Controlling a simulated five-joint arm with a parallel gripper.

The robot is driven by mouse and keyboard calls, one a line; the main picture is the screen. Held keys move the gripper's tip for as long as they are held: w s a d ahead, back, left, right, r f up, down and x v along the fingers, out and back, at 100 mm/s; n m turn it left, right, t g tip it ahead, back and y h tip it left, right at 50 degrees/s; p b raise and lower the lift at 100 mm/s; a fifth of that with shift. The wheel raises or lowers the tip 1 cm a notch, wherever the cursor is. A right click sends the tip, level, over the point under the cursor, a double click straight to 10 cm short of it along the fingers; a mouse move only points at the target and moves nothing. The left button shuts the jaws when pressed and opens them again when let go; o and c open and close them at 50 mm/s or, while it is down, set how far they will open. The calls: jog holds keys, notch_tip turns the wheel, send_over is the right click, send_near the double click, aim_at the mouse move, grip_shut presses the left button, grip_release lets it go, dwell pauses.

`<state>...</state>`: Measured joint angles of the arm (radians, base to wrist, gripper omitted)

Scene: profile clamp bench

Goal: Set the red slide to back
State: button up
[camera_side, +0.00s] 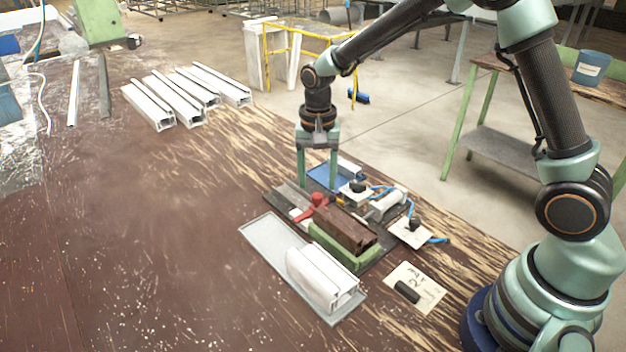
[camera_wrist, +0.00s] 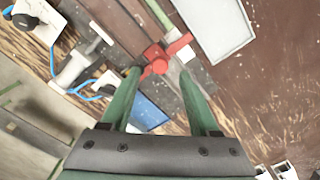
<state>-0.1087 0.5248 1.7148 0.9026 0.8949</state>
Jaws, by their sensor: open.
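The red slide (camera_side: 318,199) sits on the dark clamp fixture (camera_side: 283,199), at the end of a brown block (camera_side: 345,230). It also shows in the wrist view (camera_wrist: 157,62) as a red knob with an arm reaching to the upper right. My gripper (camera_side: 317,182) points down over the fixture, its two green fingers apart and empty. In the wrist view my gripper's fingertips (camera_wrist: 160,74) lie on either side of the red slide, close to it. I cannot tell whether either finger touches it. The slide's lower part is hidden.
A white profile (camera_side: 325,278) lies on a grey tray (camera_side: 262,238) in front of the fixture. A green bar (camera_side: 345,255) runs along the brown block. The table left of the tray is clear.

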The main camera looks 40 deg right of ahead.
aim_at(317, 195)
jog(key=shift+f, duration=1.7)
grip_shut()
jog(key=shift+r, duration=0.1)
